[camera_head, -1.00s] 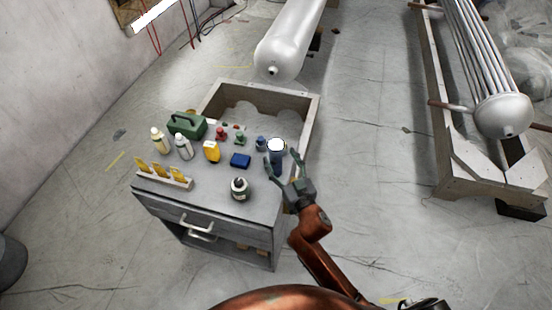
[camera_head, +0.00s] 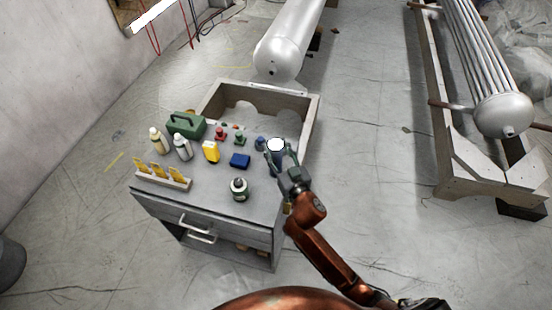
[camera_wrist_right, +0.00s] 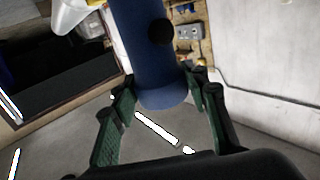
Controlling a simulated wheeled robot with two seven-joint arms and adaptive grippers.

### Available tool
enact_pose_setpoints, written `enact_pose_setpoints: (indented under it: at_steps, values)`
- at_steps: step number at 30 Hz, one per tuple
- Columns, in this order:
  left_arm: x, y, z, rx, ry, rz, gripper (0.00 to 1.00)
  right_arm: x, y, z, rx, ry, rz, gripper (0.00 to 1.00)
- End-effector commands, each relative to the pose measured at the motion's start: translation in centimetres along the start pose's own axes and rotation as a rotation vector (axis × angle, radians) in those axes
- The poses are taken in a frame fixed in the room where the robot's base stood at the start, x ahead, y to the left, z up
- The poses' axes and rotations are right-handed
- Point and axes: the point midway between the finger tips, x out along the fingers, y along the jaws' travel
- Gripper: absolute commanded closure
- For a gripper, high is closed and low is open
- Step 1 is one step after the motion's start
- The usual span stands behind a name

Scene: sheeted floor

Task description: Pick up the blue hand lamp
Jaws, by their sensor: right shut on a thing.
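The blue hand lamp (camera_head: 276,157), with a round white top, stands upright at the right side of the grey cart top in the head view. My right gripper (camera_head: 279,154) is shut on it, one finger on each side of its blue body. In the right wrist view the lamp's blue body (camera_wrist_right: 155,55) with a dark round spot lies between the green-and-black fingers (camera_wrist_right: 160,92). Whether its base touches the cart top is hard to tell. My left gripper is not in view.
A small blue item (camera_head: 260,144) stands just left of the lamp.

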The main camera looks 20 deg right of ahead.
Motion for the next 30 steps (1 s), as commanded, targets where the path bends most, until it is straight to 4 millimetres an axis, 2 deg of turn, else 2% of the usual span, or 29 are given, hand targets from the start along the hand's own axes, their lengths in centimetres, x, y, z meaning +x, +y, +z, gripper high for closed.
enact_pose_setpoints:
  at_steps: [2,15,24,30]
  values:
    - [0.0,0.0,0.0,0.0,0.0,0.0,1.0,0.0,0.0,0.0,0.0,0.0,0.0,0.7]
    - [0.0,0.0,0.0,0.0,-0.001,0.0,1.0,0.0,0.0,0.0,0.0,0.0,0.0,1.0]
    - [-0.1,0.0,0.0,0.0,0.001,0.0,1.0,0.0,0.0,-0.3,0.0,0.001,0.0,1.0]
    - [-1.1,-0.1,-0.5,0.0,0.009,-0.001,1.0,0.0,0.0,-2.2,0.0,0.005,0.0,1.0]
